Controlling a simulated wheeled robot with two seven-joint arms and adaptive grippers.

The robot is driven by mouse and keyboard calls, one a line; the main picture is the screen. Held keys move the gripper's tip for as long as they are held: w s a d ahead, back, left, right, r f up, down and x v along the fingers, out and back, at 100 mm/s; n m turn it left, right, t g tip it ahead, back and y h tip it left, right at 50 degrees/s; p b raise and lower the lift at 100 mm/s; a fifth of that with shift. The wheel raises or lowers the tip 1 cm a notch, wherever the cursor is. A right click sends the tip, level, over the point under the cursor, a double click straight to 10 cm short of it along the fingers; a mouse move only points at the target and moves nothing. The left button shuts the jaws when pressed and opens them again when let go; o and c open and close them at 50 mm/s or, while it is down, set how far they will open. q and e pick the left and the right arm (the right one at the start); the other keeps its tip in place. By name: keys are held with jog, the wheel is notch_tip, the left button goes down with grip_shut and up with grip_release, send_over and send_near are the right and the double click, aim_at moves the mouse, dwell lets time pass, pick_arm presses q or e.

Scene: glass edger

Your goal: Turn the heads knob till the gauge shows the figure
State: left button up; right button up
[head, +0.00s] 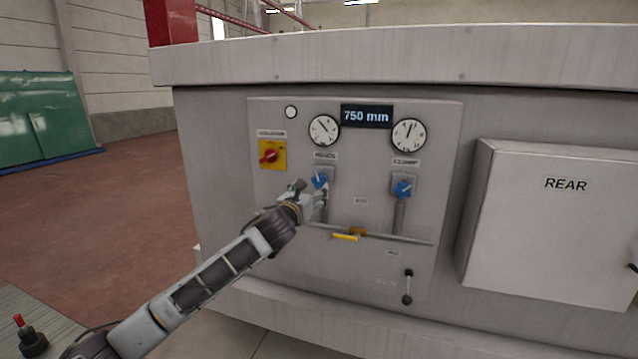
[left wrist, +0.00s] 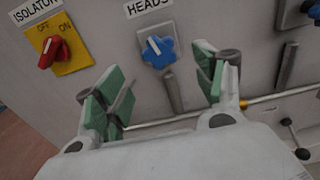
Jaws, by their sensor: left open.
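The heads knob (head: 320,180) is blue with a white pointer line, on the panel under the HEADS label. In the left wrist view the heads knob (left wrist: 158,51) lies ahead of my fingers, its white line tilted up and left. Above it is the round white heads gauge (head: 324,130) with a dark needle; its figures are too small to read. A dark display (head: 366,116) reads 750 mm. My left gripper (head: 312,193) is just in front of the knob; in the left wrist view its green-padded fingers (left wrist: 160,88) are spread wide and empty, apart from the knob. My right gripper is out of view.
A red isolator switch (head: 270,156) on a yellow plate is left of the knob. The blue clamp knob (head: 403,189) and clamp gauge (head: 408,135) are to the right. A pipe with a yellow lever (head: 346,237) runs below. The REAR box (head: 540,215) juts out at right.

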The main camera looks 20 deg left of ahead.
aim_at(319, 182)
pick_arm(q)
jog(key=shift+w, duration=2.15)
jog(key=shift+w+d+p, duration=0.15)
jog(key=shift+w+p, duration=0.3)
jog(key=shift+w, duration=1.6)
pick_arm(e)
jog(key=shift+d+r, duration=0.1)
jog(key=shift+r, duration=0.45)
pick_arm(q)
jog(key=c, duration=1)
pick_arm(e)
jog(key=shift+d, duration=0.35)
pick_arm(q)
jog(key=shift+n+p, duration=0.3)
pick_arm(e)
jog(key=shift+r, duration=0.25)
